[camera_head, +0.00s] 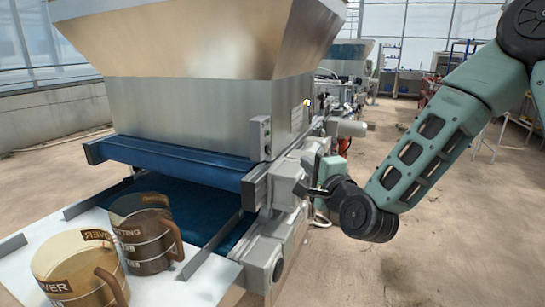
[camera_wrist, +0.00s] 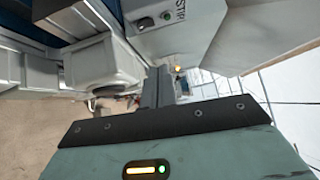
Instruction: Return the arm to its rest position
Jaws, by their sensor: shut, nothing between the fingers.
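My arm comes in from the upper right in the head view and bends at a dark wrist joint. My gripper (camera_head: 318,191) is at its end, pointing left, close to the right side of the tray seeder (camera_head: 215,115). I cannot tell whether it touches the machine. In the wrist view my gripper's fingers (camera_wrist: 158,88) are together and hold nothing. The seeder's grey side housing (camera_wrist: 105,65) and a small switch box (camera_wrist: 150,22) show just beyond them.
Two brown labelled mugs, a front one (camera_head: 82,272) and a rear one (camera_head: 148,240), stand on a white surface (camera_head: 200,282) at the lower left. The blue belt (camera_head: 185,205) runs under the hopper (camera_head: 200,40). Open floor (camera_head: 450,240) lies to the right.

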